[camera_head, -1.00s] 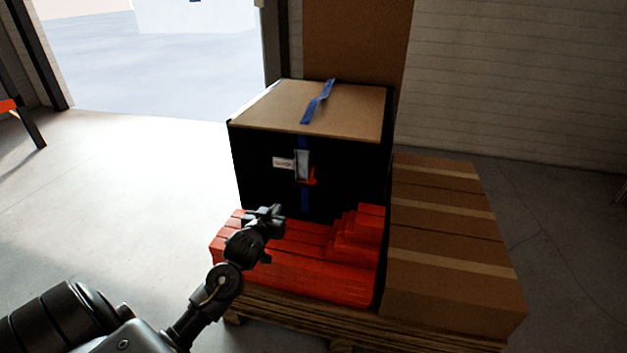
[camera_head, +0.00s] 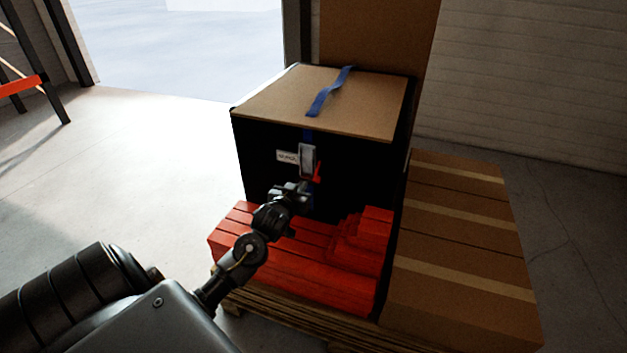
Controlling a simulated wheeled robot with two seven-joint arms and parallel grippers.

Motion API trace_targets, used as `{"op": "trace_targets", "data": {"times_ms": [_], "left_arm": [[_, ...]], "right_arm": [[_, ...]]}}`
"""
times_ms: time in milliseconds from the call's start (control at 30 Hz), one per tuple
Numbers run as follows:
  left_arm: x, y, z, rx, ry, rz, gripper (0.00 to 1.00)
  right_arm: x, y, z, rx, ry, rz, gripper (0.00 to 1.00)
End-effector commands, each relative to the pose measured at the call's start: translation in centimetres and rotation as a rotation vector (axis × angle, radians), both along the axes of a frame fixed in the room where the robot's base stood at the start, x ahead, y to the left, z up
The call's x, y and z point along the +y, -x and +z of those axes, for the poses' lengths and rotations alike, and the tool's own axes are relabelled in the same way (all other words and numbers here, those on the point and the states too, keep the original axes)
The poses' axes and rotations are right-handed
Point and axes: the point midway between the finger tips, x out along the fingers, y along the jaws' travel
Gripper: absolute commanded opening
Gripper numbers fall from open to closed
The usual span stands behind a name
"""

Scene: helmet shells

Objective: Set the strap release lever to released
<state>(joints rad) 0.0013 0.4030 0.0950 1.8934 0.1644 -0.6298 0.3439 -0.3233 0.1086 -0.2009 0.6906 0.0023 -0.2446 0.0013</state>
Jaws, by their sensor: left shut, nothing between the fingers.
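The strap buckle (camera_head: 308,158) is a grey metal piece on the front of a large black box (camera_head: 265,160) with a cardboard top. A red lever (camera_head: 317,174) sticks out at its lower right. A blue strap (camera_head: 328,92) runs over the box top and down behind the buckle. My left gripper (camera_head: 302,190) is shut and empty, just below the buckle and lever in the picture. I cannot tell whether it touches the lever. It hides part of the strap below. My right gripper is not in view.
Red stacked blocks (camera_head: 300,255) lie in front of the black box, under my left arm. Cardboard boxes (camera_head: 455,255) stand to the right. All rest on a wooden pallet (camera_head: 270,304). Open floor (camera_head: 150,165) lies to the left, with an orange-beamed rack (camera_head: 22,85) beyond.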

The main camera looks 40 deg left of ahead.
Motion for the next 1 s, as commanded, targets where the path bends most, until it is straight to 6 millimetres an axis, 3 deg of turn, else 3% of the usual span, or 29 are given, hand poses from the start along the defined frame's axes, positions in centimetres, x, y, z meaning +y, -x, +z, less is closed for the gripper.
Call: {"op": "trace_targets", "data": {"times_ms": [400, 633, 1000], "left_arm": [[2.8, -7.9, -1.7, 0.0, 0.001, 0.001, 0.0], [3.2, -9.3, -4.4, 0.001, 0.0, 0.0, 0.0], [3.4, -9.7, -5.1, -0.001, 0.0, 0.0, 0.0]], "right_arm": [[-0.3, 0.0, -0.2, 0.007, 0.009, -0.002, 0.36], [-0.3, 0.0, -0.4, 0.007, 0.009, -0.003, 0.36], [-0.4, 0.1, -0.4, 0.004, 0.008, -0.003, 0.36]]}}
